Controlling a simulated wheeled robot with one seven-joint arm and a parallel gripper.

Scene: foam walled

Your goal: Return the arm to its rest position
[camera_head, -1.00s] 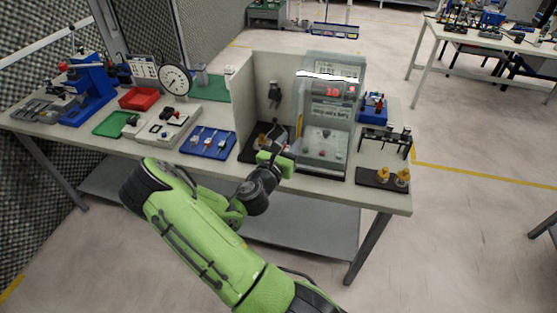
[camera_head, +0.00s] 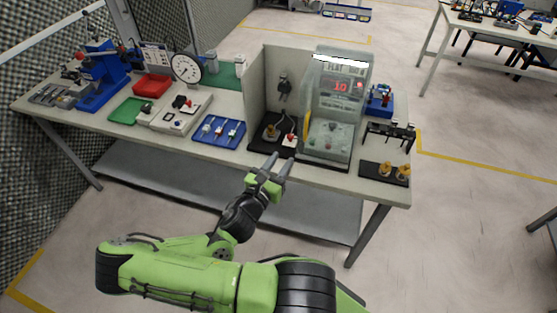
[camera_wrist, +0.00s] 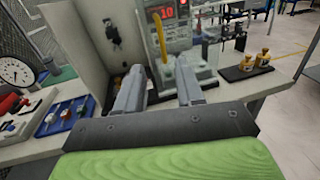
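My green arm reaches up from the bottom of the head view. My gripper (camera_head: 279,164) is in front of the workbench's front edge, below the walled booth. Its two grey fingers point toward the bench and are spread apart with nothing between them. In the wrist view my gripper (camera_wrist: 160,92) also shows two separated fingers, with the booth and the display machine beyond them. The fingers appear clear of the objects on the bench.
The workbench (camera_head: 215,155) holds a walled booth (camera_head: 256,80), a display machine (camera_head: 335,95), a blue tray (camera_head: 230,142), a dial gauge (camera_head: 186,68) and a black block with brass parts (camera_head: 384,172). Open floor (camera_head: 470,240) lies to the right.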

